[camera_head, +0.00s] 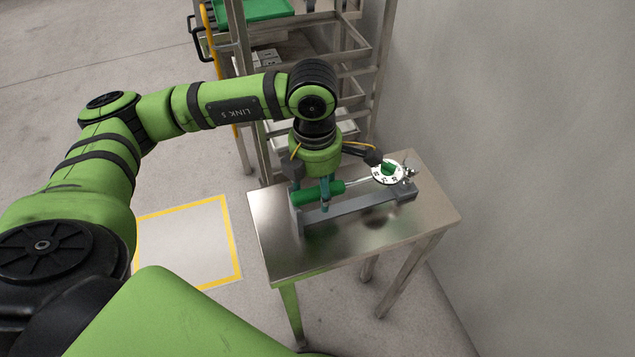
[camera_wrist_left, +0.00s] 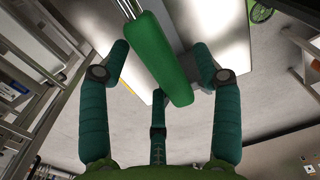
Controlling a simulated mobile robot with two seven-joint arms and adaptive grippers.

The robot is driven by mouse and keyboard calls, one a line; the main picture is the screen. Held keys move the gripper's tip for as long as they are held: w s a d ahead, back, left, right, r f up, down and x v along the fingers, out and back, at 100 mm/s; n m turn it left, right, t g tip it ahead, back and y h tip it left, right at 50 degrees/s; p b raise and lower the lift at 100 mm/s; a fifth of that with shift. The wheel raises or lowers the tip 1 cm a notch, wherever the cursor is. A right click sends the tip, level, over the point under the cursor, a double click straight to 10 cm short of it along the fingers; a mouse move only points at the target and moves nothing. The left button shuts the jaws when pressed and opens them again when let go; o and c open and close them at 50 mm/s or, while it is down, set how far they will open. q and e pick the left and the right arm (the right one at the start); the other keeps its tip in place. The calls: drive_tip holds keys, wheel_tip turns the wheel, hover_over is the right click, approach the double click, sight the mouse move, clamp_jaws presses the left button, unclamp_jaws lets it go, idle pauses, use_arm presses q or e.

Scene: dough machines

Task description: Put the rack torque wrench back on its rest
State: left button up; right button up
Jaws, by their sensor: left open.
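The torque wrench has a green handle (camera_head: 305,195), a thin shaft and a round white dial (camera_head: 380,177) with a green centre. It lies lengthwise along the grey rest (camera_head: 345,211) on the steel table (camera_head: 425,220), with its handle by the left upright and its dial by the right block. I cannot tell whether it is fully seated. My left gripper (camera_head: 328,197) is open at the handle. In the left wrist view the gripper's fingers (camera_wrist_left: 160,72) stand apart on both sides of the green handle (camera_wrist_left: 155,50). My right gripper is out of view.
A tall metal rack (camera_head: 262,130) with trays and a green item (camera_head: 262,9) on top stands behind the table. A grey wall (camera_head: 530,130) is close on the right. A yellow-bordered square (camera_head: 185,245) marks clear floor on the left.

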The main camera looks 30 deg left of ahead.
use_arm(q)
drive_tip(key=shift+r, duration=0.25)
drive_tip(key=shift+r+p, duration=1.85)
drive_tip(key=shift+r, duration=1.4)
wheel_tip(320, 180, up, 12)
drive_tip(key=shift+s+a, duration=0.15)
